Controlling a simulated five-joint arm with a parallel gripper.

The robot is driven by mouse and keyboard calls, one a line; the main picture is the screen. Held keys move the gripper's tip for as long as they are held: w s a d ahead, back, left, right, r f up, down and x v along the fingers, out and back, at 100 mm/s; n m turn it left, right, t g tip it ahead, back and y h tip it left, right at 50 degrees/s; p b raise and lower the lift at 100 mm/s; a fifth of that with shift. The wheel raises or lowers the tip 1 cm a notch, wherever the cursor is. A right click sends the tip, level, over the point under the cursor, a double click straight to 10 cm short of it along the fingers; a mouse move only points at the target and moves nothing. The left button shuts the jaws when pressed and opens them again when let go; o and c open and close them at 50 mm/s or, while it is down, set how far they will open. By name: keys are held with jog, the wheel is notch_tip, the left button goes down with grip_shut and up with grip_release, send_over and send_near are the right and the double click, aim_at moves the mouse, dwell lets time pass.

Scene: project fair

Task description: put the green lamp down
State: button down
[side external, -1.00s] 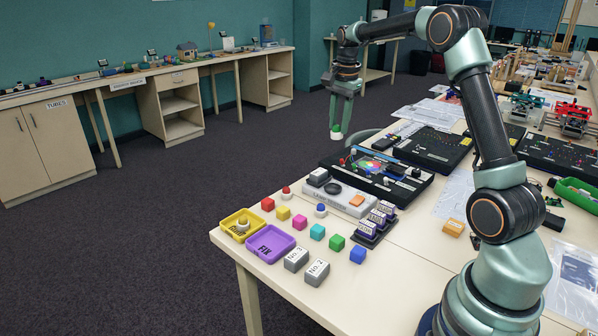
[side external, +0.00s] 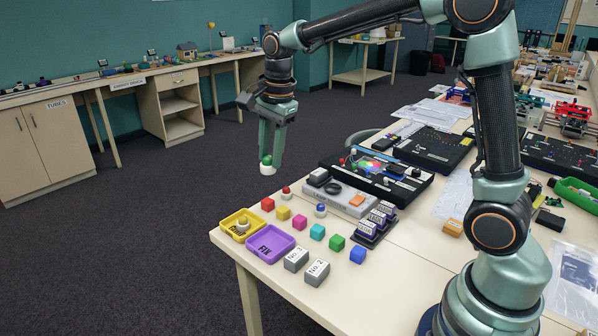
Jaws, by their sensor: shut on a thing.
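My gripper (side external: 267,154) points down and is shut on the green lamp (side external: 267,162), which has a round green top and a white base. The lamp hangs in the air, above and behind the front left end of the table in the picture. A red lamp (side external: 286,192) and a blue lamp (side external: 320,210) stand on the table. A yellow lamp (side external: 243,223) sits in the yellow tray (side external: 228,217). The purple tray (side external: 270,250), marked FIX, is beside it and looks empty.
A grey device (side external: 338,199) and a black panel (side external: 400,182) lie to the right. The bare table corner (side external: 238,252) is free.

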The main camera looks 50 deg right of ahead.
jog(key=shift+s+a+f, duration=0.15)
jog(key=shift+a+f, duration=0.1)
jog(key=shift+a, duration=0.2)
notch_tip(320, 180, down, 20)
jog(key=shift+r, duration=0.15)
jog(key=c, duration=0.6)
grip_release()
